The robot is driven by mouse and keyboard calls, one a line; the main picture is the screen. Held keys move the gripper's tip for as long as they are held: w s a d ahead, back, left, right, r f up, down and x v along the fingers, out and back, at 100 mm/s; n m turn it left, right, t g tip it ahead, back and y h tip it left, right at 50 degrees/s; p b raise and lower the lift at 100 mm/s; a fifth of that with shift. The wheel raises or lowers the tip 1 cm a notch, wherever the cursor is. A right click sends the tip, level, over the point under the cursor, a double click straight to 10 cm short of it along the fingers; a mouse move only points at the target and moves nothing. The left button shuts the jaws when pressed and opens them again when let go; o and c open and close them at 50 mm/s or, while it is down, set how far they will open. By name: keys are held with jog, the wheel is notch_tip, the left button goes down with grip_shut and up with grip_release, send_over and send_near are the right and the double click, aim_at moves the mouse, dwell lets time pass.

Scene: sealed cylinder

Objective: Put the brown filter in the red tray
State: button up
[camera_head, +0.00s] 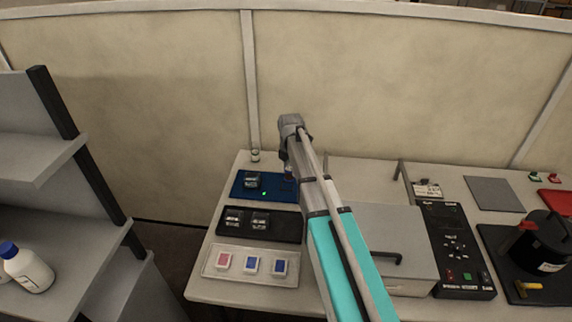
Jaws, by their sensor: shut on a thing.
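My gripper (288,172) is at the far end of my arm, over the right part of the blue tray (240,192). It is small and partly hidden by my own wrist and arm. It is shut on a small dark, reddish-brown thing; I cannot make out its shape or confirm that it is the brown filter. No other brown filter is clearly visible. The flat red tray (553,202) lies at the right edge of the picture, partly cut off and far from my gripper.
A small block (251,180) sits on the blue tray. A black tray (289,228) and a white tray (240,274) lie in front. A grey box (395,225), a control panel (456,250), a grey pad (495,194) and a black cylinder (540,240) stand to the right.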

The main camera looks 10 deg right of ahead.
jog(key=s+r+p, duration=0.3)
jog(key=s+r, duration=0.1)
jog(key=s, duration=0.5)
jog(key=shift+s+r+p, duration=0.25)
jog(key=shift+r+p, duration=0.1)
jog(key=shift+p, duration=0.05)
jog(key=shift+s, duration=0.25)
dwell(0.4)
